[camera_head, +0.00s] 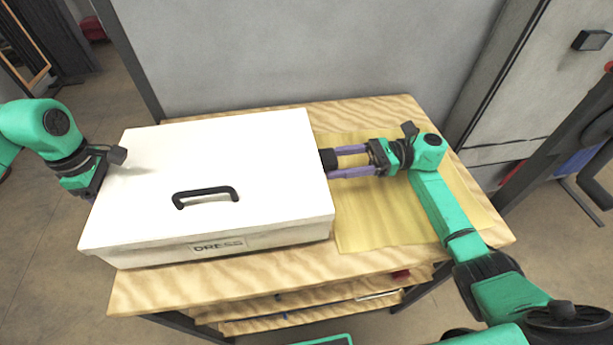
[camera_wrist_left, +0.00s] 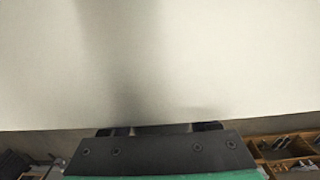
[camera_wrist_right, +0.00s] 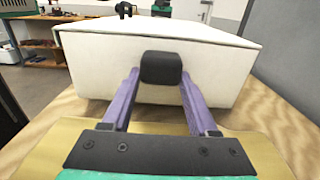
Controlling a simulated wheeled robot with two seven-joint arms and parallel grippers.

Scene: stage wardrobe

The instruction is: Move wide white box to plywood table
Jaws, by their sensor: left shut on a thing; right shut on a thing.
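The wide white box (camera_head: 255,150) has a black handle on its lid and a DRESS label on its front. It is over the left part of the plywood table (camera_head: 160,290), its left end reaching past the table's left edge. I cannot tell whether it rests on the top. My right gripper (camera_head: 332,161) is shut on the black side handle at the box's right end; the right wrist view shows this handle (camera_wrist_right: 161,67) between the purple fingers. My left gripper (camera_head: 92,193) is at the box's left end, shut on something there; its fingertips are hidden. The white box (camera_wrist_left: 160,60) fills most of the left wrist view.
A yellow cloth (camera_head: 375,225) lies flat on the table's right part, under my right arm. A grey panel (camera_head: 280,50) stands behind the table. A lower shelf (camera_head: 300,314) holds small items. Grey cabinets (camera_head: 530,90) stand at the right.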

